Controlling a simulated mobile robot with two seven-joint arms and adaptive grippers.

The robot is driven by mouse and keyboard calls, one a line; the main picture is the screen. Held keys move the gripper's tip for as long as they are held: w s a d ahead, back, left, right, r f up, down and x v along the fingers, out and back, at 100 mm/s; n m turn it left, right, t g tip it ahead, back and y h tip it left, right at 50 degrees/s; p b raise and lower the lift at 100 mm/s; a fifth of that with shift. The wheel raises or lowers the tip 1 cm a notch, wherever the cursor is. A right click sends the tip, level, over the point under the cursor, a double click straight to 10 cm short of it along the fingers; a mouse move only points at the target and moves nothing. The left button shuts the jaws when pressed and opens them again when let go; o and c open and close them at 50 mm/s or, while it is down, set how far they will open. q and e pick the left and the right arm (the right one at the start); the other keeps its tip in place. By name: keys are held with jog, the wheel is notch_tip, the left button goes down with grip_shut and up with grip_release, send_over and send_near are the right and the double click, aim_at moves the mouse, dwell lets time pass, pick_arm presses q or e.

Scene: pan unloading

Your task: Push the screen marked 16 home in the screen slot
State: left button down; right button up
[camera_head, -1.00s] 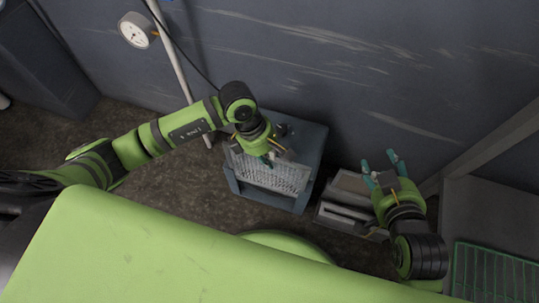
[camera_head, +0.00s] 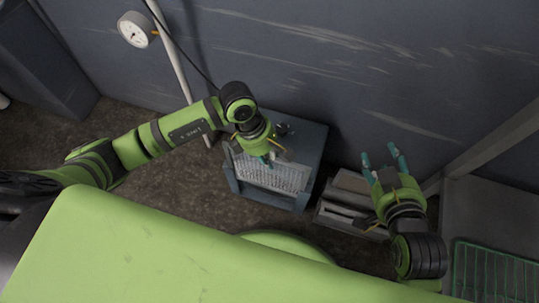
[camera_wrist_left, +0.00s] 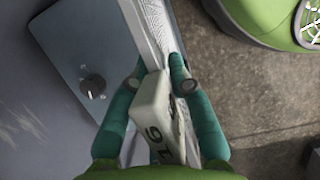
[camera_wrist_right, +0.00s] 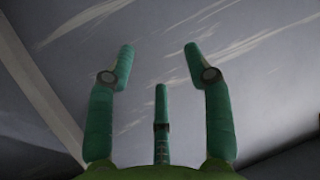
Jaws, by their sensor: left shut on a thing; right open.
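The screen (camera_head: 285,178) is a pale perforated panel at the front of a blue-grey cabinet (camera_head: 312,150). In the left wrist view, a pale block marked 16 (camera_wrist_left: 149,112) sits at the screen's near edge, and the panel (camera_wrist_left: 155,25) runs away along the cabinet's side. My left gripper (camera_head: 268,158) is shut on the screen, one finger each side of it in the left wrist view (camera_wrist_left: 158,70). The slot itself is hidden, so I cannot tell how deep the screen sits. My right gripper (camera_head: 381,158) is open and empty, in front of the wall (camera_wrist_right: 170,45).
A dark knob (camera_wrist_left: 93,86) is on the cabinet top. A grey stepped unit (camera_head: 345,212) stands right of the cabinet, below my right gripper. A bench with a green wire rack (camera_head: 495,272) is at far right. A pipe with a gauge (camera_head: 135,31) stands at left.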

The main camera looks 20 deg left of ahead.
jog(key=shift+w+a+r+t+y, duration=0.15)
jog(key=shift+w+r+t, duration=0.1)
jog(key=shift+r, duration=0.2)
jog(key=shift+w+a+r+t+y, duration=0.1)
jog(key=shift+a+r+t, duration=0.1)
jog(key=shift+r+t, duration=0.15)
jog(key=shift+w+a+r+t+y, duration=0.1)
jog(key=shift+w+a+r+t, duration=0.1)
jog(key=shift+r, duration=0.3)
dwell(0.8)
jog(key=shift+w+a+r+n+t+y+b, duration=0.15)
jog(key=shift+w+a+r+t+b, duration=0.2)
jog(key=shift+r, duration=0.3)
jog(key=shift+a+r+n+t+y+b, duration=0.1)
jog(key=shift+r+n+t+b, duration=0.05)
jog(key=shift+r+t, duration=0.4)
dwell(0.8)
jog(key=shift+w+a+r+t+y, duration=0.1)
jog(key=shift+a+r+t+y, duration=0.15)
jog(key=shift+r, duration=0.45)
jog(key=shift+a+r+t+y, duration=0.15)
jog(key=shift+r+t+y, duration=0.15)
jog(key=shift+r, duration=0.4)
dwell(0.5)
